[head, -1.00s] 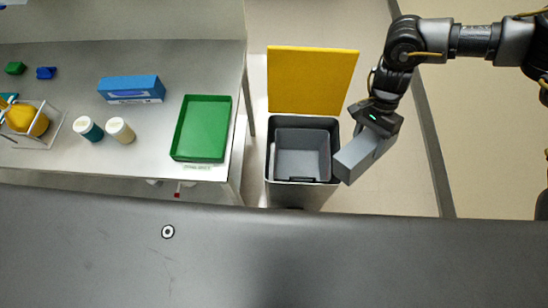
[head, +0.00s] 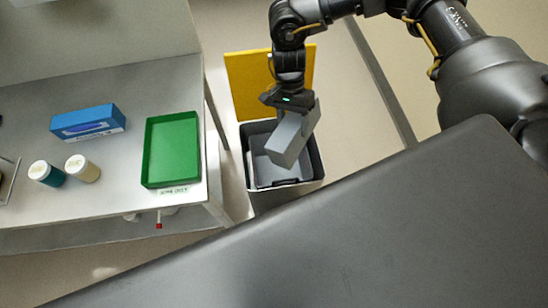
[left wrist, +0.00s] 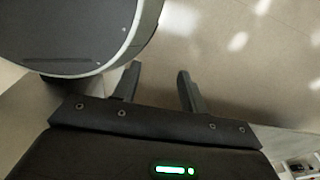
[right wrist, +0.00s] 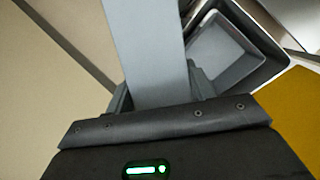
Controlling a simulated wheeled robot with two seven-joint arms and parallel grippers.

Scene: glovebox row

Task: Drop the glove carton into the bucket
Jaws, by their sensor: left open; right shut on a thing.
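A plain grey carton (head: 288,143) hangs tilted from my right gripper (head: 295,110), which is shut on it. In the head view the carton overlaps the opening of the dark grey bucket (head: 268,199). In the right wrist view the carton (right wrist: 147,50) runs away from the jaws (right wrist: 160,88), and the bucket's opening (right wrist: 222,55) shows just to its right. I cannot tell its exact height above the rim. My left gripper (left wrist: 158,73) is open and empty, seen only in the left wrist view.
The bucket's yellow lid (head: 243,88) stands open behind it. To the left, a metal bench (head: 118,190) carries a green tray (head: 170,152), a blue box (head: 88,121) and two jars (head: 82,168). A dark surface fills the front.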

